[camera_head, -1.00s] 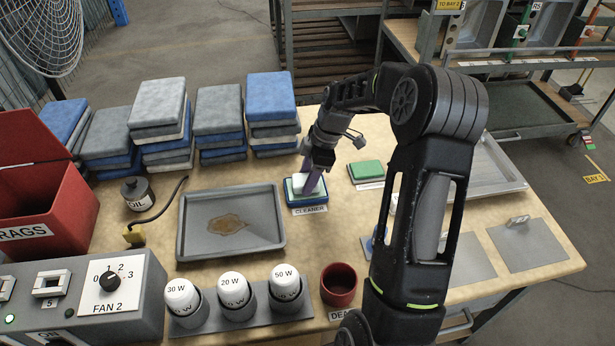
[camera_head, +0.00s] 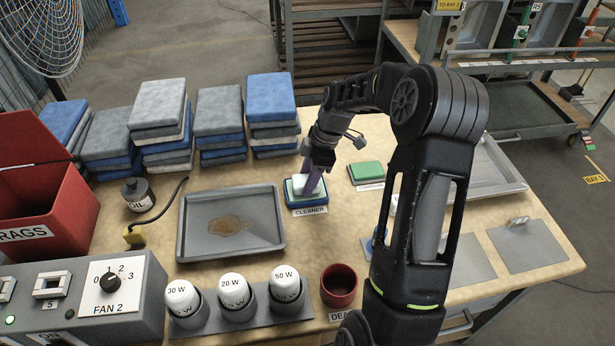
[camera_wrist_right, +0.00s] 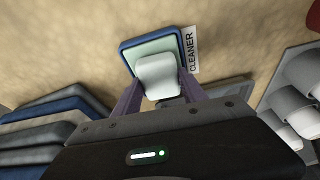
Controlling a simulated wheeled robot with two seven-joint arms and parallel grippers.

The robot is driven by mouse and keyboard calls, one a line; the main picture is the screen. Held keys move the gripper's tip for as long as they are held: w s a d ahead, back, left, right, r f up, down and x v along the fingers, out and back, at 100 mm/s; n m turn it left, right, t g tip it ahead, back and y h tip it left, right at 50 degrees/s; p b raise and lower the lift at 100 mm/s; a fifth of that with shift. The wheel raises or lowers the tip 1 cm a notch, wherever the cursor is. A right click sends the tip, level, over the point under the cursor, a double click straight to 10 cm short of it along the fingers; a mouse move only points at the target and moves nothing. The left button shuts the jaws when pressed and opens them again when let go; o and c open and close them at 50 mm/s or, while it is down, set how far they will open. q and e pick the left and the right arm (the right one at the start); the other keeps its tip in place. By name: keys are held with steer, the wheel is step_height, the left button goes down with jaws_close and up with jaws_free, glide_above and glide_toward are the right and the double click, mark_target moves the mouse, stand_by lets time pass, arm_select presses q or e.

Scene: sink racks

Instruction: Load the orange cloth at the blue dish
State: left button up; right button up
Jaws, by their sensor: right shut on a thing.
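The blue dish (camera_head: 308,208) stands on the bench behind a CLEANER label, with a pale green surface inside. It also shows in the right wrist view (camera_wrist_right: 126,48). My right gripper (camera_head: 313,184) is shut on a white cloth (camera_wrist_right: 158,76), one finger on each side of it. The cloth is at the dish, over its pale inside; I cannot tell whether it touches that surface. It looks white, and I see no orange cloth. My left gripper is not in view.
A grey tray (camera_head: 190,235) with a brown stain lies left of the dish. A green pad (camera_head: 367,171) is to its right. Stacked cloths (camera_head: 271,95) stand behind, a red RAGS bin (camera_head: 45,215) at left. Labelled cylinders (camera_head: 234,290) and a red cup (camera_head: 338,287) stand in front.

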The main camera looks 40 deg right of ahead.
steer(key=shift+r+p, duration=1.7)
steer(key=shift+r, duration=1.65)
steer(key=shift+m, duration=0.3)
